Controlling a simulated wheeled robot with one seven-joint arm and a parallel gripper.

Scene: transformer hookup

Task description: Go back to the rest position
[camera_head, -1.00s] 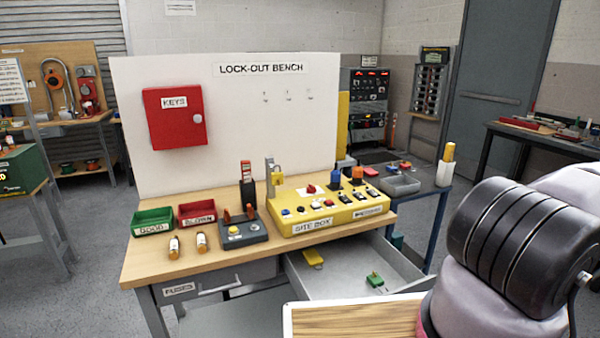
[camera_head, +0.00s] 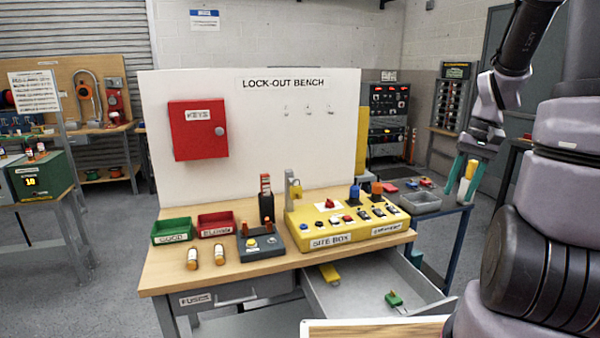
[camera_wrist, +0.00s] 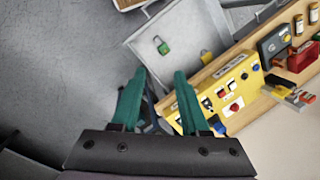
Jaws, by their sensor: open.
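My gripper (camera_head: 461,178) is at the right in the head view, raised in front of the blue side table, fingers pointing down. Its two teal fingers are apart, and they also show in the wrist view (camera_wrist: 155,98) with nothing between them. The lock-out bench (camera_head: 160,275) stands left of it with the yellow site box (camera_head: 340,232) on top. The open drawer (camera_head: 350,300) holds a green padlock (camera_head: 394,299) and a yellow item (camera_head: 329,273). A yellow padlock (camera_head: 296,191) hangs on a post at the site box.
The side table (camera_head: 440,222) carries a grey bin (camera_head: 419,202) close under my gripper. Green (camera_head: 174,231) and red (camera_head: 216,224) trays and two fuses (camera_head: 192,258) are on the bench. A red key cabinet (camera_head: 199,130) is on the white board. The floor at left is open.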

